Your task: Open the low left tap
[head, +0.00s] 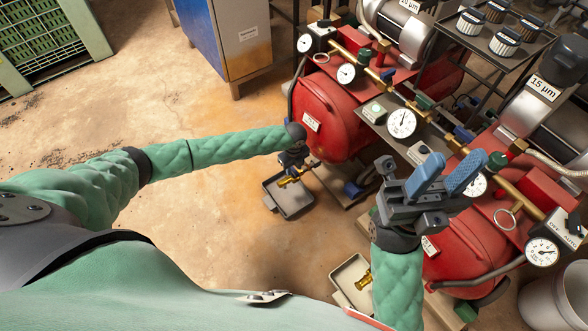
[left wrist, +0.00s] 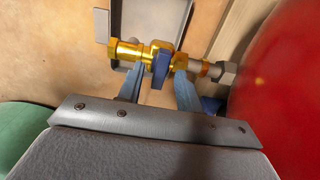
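The low left tap is a brass valve (left wrist: 130,52) on a pipe at the lower end of the left red tank (head: 335,125). It also shows in the head view (head: 287,181), partly behind my gripper. Its blue handle (left wrist: 160,66) lies crosswise to the brass body in the left wrist view. My left gripper (left wrist: 158,88) has its blue fingers apart, one on each side of the handle; I cannot tell if they touch it. In the head view my left gripper (head: 294,162) is dark and small. My right gripper (head: 445,173) is open and empty, raised before the right tank (head: 465,250).
A grey tray (head: 293,208) lies on the floor under the left tap. Another tray (head: 341,276) sits below a second brass tap (head: 363,280). Gauges (head: 402,123) and pipes run above the tanks.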

